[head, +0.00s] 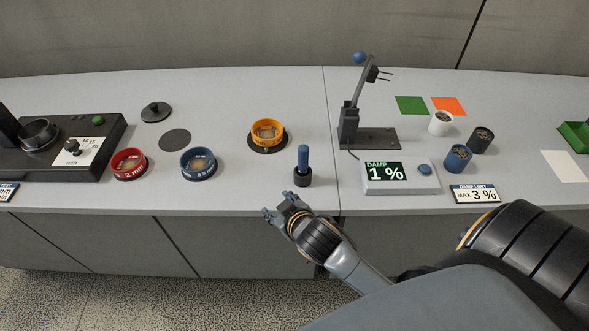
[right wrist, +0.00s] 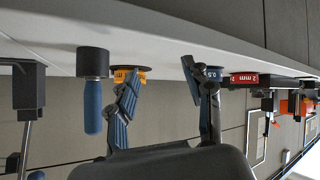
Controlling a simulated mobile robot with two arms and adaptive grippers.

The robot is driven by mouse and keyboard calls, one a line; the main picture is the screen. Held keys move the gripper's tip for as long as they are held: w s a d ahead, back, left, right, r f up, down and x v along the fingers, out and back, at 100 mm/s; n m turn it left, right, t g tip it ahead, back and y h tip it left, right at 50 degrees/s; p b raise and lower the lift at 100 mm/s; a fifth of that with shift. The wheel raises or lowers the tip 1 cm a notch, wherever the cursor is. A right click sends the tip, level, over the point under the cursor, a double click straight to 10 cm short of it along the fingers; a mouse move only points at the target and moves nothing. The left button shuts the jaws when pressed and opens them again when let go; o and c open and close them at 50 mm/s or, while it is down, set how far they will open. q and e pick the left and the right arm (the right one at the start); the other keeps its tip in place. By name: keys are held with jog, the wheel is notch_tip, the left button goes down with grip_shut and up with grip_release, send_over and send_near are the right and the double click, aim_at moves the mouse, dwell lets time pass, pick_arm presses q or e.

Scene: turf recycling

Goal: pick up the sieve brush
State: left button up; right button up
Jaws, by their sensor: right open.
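The sieve brush (head: 303,160) stands upright near the front edge of the counter, its blue handle up and a dark round base below. It also shows in the right wrist view (right wrist: 93,105), where the picture is upside down, to the left of both fingers. My right gripper (head: 276,207) is open and empty, just in front of the counter edge, to the lower left of the brush and apart from it. In the right wrist view the two fingers (right wrist: 167,98) are spread with nothing between them. My left gripper is not in view.
Red (head: 129,164), blue (head: 198,163) and orange (head: 267,134) sieves lie left of the brush. A damp meter (head: 400,188) reading 1 % stands right of it, with a dark stand (head: 352,122) behind. Several small cups (head: 457,159) are farther right. Bare counter surrounds the brush.

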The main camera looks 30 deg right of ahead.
jog(key=w+a+r+n+t+y, duration=0.25)
jog(key=w+r+t, duration=0.2)
jog(key=r, duration=0.35)
jog(key=w+a+r+n+t+y, duration=0.2)
jog(key=w+a+r+t, duration=0.1)
jog(key=w+r, duration=0.4)
jog(key=s+a+r+n+g+y, duration=0.3)
jog(key=a+r+n+g+y, duration=0.4)
jog(key=a+r+n+y, duration=0.65)
jog(key=n+g+h, duration=0.6)
jog(key=g+h, duration=0.5)
jog(key=h, duration=0.6)
send_over(304, 148)
jog(key=f, duration=1.1)
jog(key=shift+w+a+b, duration=0.15)
jog(key=shift+a+b, duration=0.15)
jog(key=shift+a, duration=0.05)
jog(key=shift+d+f, duration=0.2)
jog(key=shift+d, duration=0.1)
notch_tip(304, 148, down, 8)
jog(key=shift+r+p, duration=0.1)
jog(key=shift+p, duration=0.7)
jog(key=shift+f+p, duration=0.35)
jog(key=shift+f, duration=0.25)
notch_tip(304, 148, down, 4)
jog(key=shift+d+r+p, duration=0.1)
jog(key=shift+r+p, duration=0.1)
jog(key=shift+p, duration=0.5)
jog(key=shift+f, duration=0.4)
